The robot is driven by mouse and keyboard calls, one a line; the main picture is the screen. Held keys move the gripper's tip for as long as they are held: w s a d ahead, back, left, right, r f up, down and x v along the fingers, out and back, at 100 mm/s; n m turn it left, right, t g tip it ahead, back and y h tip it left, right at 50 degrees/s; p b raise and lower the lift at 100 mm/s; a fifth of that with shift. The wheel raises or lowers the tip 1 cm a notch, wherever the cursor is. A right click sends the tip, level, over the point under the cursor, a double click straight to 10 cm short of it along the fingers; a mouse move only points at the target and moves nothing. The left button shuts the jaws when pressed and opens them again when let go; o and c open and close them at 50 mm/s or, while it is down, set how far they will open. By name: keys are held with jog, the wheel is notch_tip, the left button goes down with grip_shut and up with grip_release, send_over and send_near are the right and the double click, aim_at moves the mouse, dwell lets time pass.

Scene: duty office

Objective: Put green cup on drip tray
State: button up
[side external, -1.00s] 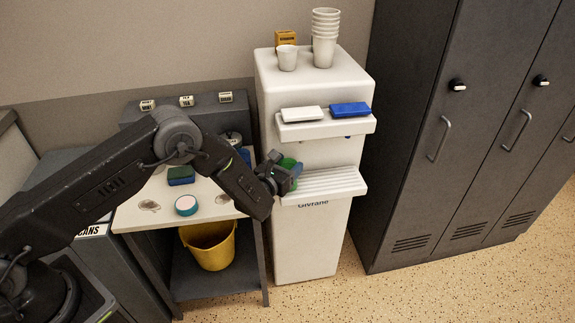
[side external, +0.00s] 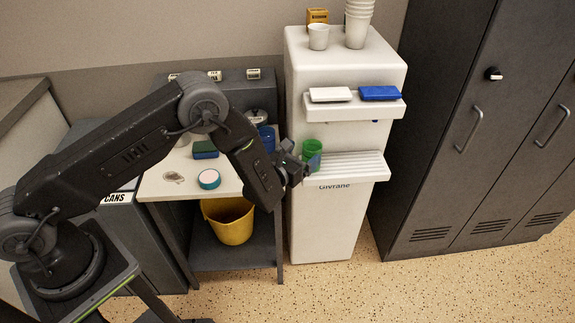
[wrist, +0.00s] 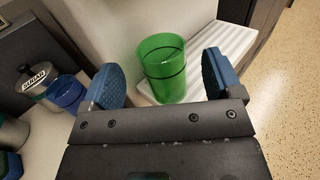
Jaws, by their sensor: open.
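The green cup (side external: 311,147) stands upright at the left end of the white slatted drip tray (side external: 360,166) on the water dispenser. In the wrist view the green cup (wrist: 163,68) rests at the near left end of the drip tray (wrist: 228,45). My gripper (side external: 303,165) is open just left of and in front of the cup. In the wrist view its blue finger pads stand wide on either side of the cup, with a gap on both sides. The lower edge of the cup in the side view is partly hidden by a finger.
A blue cup (wrist: 66,92) and a sugar canister (wrist: 36,78) stand on the side table. Grey lockers (side external: 470,140) stand at right.

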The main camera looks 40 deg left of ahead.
jog(key=s, duration=0.7)
jog(key=s+a+r+n+g+y, duration=0.3)
jog(key=s+a+r+n+y, duration=0.1)
jog(key=a+r+n+y, duration=0.8)
jog(key=s+a+r+n+g+y, duration=0.2)
jog(key=s+a+r+n+g, duration=0.45)
jog(key=s+n+g, duration=0.3)
jog(key=s+d+r+n+g+h, duration=0.3)
jog(key=s+d+n+g+h, duration=0.15)
jog(key=s+n+h, duration=0.4)
jog(key=s+d+r+n+t+h, duration=0.4)
jog(key=s+d+r+n+h, duration=0.1)
jog(key=d, duration=0.4)
jog(key=shift+s+d+r+n+t, duration=0.25)
jog(key=shift+s+r+n, duration=0.2)
jog(key=shift+s, duration=0.45)
